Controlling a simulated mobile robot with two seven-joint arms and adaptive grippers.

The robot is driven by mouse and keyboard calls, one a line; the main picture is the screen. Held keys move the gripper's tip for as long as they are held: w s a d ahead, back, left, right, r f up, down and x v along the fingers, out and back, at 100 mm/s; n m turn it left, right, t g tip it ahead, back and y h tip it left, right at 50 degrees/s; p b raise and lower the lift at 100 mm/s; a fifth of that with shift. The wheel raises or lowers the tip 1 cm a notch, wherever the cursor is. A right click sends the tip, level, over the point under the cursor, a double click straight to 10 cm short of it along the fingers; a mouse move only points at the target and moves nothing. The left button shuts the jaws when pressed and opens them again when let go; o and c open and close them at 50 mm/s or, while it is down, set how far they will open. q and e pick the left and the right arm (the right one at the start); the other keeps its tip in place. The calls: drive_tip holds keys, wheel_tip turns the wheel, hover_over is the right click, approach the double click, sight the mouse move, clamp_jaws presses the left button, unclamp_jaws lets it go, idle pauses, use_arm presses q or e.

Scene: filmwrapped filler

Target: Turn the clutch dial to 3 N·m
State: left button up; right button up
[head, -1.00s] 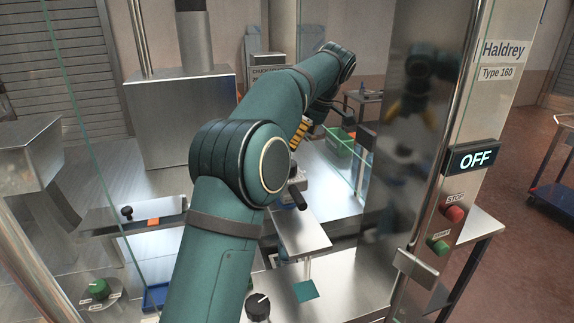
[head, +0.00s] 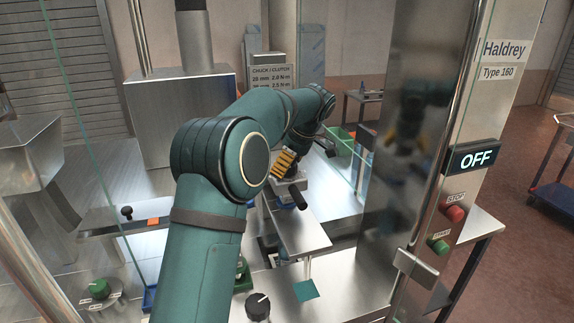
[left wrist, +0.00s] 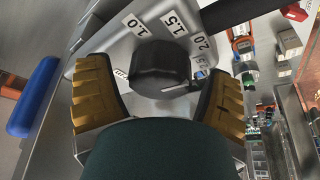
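The clutch dial (left wrist: 158,68) is a black round knob on a grey plate in the left wrist view. In the head view my left gripper (head: 284,165) is over the machine head, and the dial is not clear there. My right gripper is not in view.
A black handle (head: 298,197) sticks out beside the gripper. A CHUCK / CLUTCH sign (head: 270,80) stands behind my arm. The display (head: 473,158) reads OFF, above red (head: 455,213) and green (head: 440,246) buttons. Another black knob (head: 258,306) is at the front. Glass panels stand around the machine.

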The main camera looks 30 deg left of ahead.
use_arm(q)
drive_tip(key=c, duration=0.9)
drive_tip(key=shift+m, duration=0.5)
drive_tip(key=m+t+b, duration=0.1)
drive_tip(key=m+b, duration=0.1)
drive_tip(key=m, duration=0.1)
drive_tip(key=shift+m+t, duration=0.3)
drive_tip(key=shift+t, duration=0.1)
drive_tip(key=m+t, duration=0.1)
drive_tip(key=m, duration=0.1)
drive_tip(key=shift+m+h+b, duration=0.3)
drive_tip(key=shift+m+t+h, duration=0.4)
drive_tip(key=shift+m+t, duration=0.1)
drive_tip(key=shift+m, duration=1)
